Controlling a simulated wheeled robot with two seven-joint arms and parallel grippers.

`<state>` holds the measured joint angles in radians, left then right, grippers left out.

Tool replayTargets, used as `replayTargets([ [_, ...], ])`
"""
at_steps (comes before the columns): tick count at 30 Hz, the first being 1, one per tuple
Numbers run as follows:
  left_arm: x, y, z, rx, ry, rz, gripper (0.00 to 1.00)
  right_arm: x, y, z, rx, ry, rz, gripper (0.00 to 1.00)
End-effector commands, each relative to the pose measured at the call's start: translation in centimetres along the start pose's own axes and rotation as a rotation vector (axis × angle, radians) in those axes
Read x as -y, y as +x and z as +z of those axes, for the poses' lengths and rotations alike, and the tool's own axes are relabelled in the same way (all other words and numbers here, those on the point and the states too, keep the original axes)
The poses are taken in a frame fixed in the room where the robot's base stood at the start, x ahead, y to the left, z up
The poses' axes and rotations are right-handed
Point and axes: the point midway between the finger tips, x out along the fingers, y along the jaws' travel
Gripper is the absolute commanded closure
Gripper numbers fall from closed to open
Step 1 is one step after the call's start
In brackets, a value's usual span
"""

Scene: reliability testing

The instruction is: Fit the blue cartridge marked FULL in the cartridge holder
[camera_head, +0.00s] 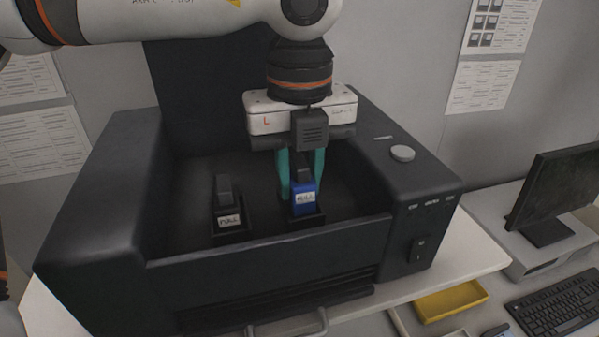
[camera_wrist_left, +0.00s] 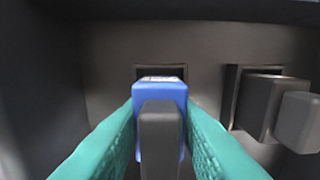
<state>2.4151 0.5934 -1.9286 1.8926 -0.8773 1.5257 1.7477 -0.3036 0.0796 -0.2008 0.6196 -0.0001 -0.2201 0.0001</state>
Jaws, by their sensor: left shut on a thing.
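The blue cartridge (camera_head: 304,188) has a white label that seems to read FULL and a dark grip on top. My left gripper (camera_head: 301,178) is shut on it, with one teal finger on each side. The cartridge stands upright at the right slot of the cartridge holder (camera_head: 307,222), inside the black machine. In the left wrist view the blue cartridge (camera_wrist_left: 160,92) lines up with the dark slot opening (camera_wrist_left: 142,72). How deep it sits in the slot I cannot tell. My right gripper is not in view.
A black cartridge (camera_head: 228,195) with a white label sits in the neighbouring slot; it also shows in the left wrist view (camera_wrist_left: 262,104). The black machine's side walls and front wall (camera_head: 270,257) surround both slots. A yellow tray (camera_head: 450,301), keyboard (camera_head: 556,303) and monitor (camera_head: 556,192) are at the right.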

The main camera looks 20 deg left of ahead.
Motion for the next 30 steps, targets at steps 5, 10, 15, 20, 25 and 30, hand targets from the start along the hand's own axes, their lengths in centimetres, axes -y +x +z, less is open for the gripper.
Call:
replayTargets([
  [5,0.0,0.5,0.0,0.0,0.0,0.002,0.96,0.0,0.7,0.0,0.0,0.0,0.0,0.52],
  [10,0.0,0.4,0.0,0.0,0.0,0.001,0.68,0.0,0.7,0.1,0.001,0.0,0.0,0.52],
  [15,0.0,0.4,0.0,0.0,0.0,0.001,0.51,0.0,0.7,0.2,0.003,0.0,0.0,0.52],
  [20,0.0,0.4,0.0,0.0,0.0,0.001,0.51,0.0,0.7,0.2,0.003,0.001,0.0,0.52],
  [25,0.0,-0.3,0.0,-0.001,0.0,0.0,0.51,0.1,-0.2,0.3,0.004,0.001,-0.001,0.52],
  [30,-0.1,-1.9,0.0,-0.003,-0.003,0.005,0.51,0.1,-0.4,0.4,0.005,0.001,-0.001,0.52],
])
